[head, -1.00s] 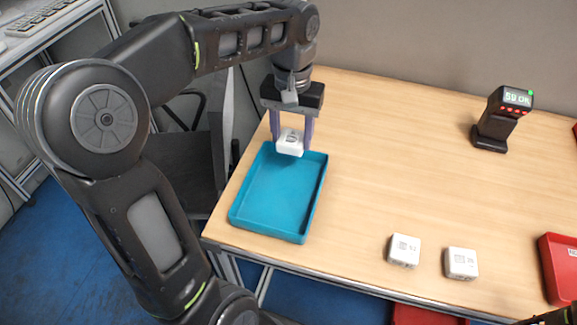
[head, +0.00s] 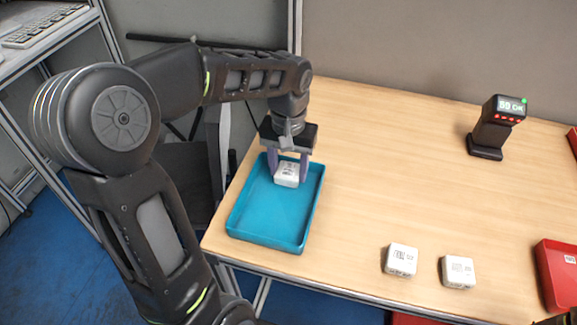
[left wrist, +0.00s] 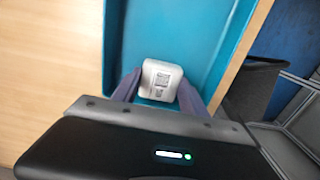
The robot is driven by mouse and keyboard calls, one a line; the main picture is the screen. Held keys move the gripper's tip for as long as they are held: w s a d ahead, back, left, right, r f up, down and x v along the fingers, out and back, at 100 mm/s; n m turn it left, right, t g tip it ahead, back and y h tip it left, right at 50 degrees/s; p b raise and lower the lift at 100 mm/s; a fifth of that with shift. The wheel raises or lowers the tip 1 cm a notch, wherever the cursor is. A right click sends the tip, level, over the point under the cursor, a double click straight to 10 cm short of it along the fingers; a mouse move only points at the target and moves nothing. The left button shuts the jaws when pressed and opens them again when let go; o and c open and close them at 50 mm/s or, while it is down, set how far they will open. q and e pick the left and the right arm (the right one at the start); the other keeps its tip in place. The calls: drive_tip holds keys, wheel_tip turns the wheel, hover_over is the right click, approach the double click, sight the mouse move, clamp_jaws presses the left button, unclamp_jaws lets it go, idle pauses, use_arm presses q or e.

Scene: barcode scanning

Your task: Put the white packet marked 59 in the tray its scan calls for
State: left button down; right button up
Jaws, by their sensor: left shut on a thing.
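My left gripper (head: 288,170) is shut on a white packet (head: 287,175) with a printed label. The packet is inside the outline of the blue tray (head: 262,225), toward its far end; I cannot tell whether it touches the floor. The left wrist view shows the packet (left wrist: 160,80) between the fingers (left wrist: 155,92), over the blue tray (left wrist: 190,25). Its number is not readable. The scanner (head: 493,130) at the back right shows "59 OK" with a green light.
Two other white packets (head: 401,260) (head: 458,271) lie near the table's front edge. A red tray (head: 558,275) stands at the right edge, and another red thing (head: 573,143) is partly cut off behind it. The middle of the table (head: 400,180) is clear.

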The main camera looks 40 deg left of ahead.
sight(289, 170)
use_arm(q)
drive_tip(key=c, duration=1.1)
unclamp_jaws()
drive_tip(key=shift+f, duration=0.2)
drive_tip(key=o, duration=0.5)
drive_tip(key=shift+r, duration=0.1)
drive_tip(key=shift+r, duration=0.15)
wheel_tip(289, 170, up, 8)
drive_tip(key=shift+r+p, duration=0.7)
drive_tip(key=shift+r, duration=1.3)
